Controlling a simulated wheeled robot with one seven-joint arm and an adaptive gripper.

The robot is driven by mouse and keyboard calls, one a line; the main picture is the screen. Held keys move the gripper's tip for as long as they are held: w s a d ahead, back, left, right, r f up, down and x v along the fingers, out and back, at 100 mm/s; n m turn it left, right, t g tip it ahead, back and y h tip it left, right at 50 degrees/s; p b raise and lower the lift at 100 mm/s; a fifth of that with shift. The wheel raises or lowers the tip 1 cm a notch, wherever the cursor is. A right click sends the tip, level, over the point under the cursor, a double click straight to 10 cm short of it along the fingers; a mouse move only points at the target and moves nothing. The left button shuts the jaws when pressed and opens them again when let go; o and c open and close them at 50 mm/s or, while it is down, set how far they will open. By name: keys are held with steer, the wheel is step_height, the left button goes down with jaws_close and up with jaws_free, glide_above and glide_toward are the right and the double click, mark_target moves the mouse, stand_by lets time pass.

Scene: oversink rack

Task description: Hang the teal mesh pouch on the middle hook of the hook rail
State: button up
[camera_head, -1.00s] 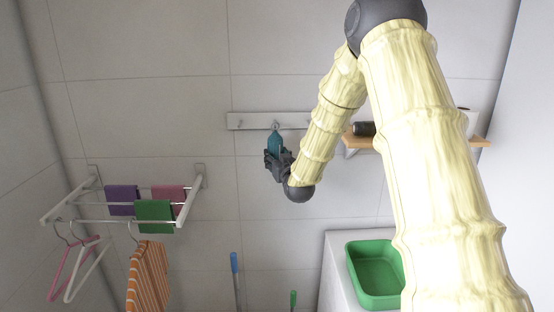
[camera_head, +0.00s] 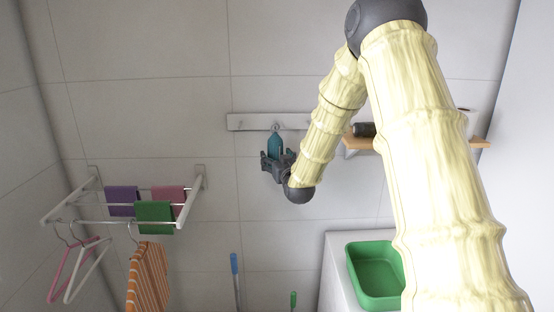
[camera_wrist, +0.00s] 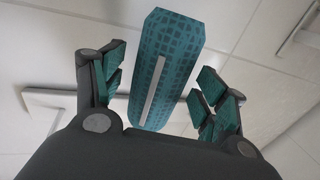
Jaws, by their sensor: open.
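The teal mesh pouch (camera_head: 274,145) hangs upright at the middle of the hook rail (camera_head: 243,122) on the back wall, its top at the middle hook. In the wrist view the pouch (camera_wrist: 183,45) stands between the fingers, with a pale strip along its face. My gripper (camera_head: 275,160) is open around the lower part of the pouch. In the wrist view a gap shows on both sides between the pouch and the fingers of my gripper (camera_wrist: 160,95). The loop over the hook is too small to make out clearly.
A wooden shelf (camera_head: 478,143) with a dark cylinder (camera_head: 364,129) is right of the rail. A drying rack (camera_head: 187,207) with cloths is at the left, with hangers (camera_head: 62,265) and a striped towel (camera_head: 148,280) below. A green basin (camera_head: 360,283) stands at lower right.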

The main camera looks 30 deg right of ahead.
steer(key=v, duration=1.2)
steer(key=s+a+f+n+g+y+b, duration=0.1)
steer(key=s+a+f+g, duration=0.3)
steer(key=f, duration=0.7)
steer(key=s+a+f+g+y, duration=0.1)
steer(key=s+a+f, duration=0.35)
steer(key=f, duration=0.65)
steer(key=s+a+f+n+g+y+b, duration=0.1)
steer(key=s+a+f+g+y, duration=0.15)
steer(key=a+f, duration=0.6)
steer(key=s+a+f+g, duration=0.3)
steer(key=s+f, duration=0.5)
steer(key=s, duration=0.3)
steer(key=s+a+f+g+b, duration=0.1)
steer(key=s+a+f+g, duration=0.2)
steer(key=s+f, duration=0.5)
steer(key=s+a+f+n+g+b, duration=0.1)
steer(key=s+a+f+g, duration=0.2)
steer(key=s+f, duration=0.5)
steer(key=s+a+y, duration=0.1)
steer(key=s, duration=0.4)
steer(key=shift+s+g, duration=0.3)
steer(key=shift+g, duration=0.05)
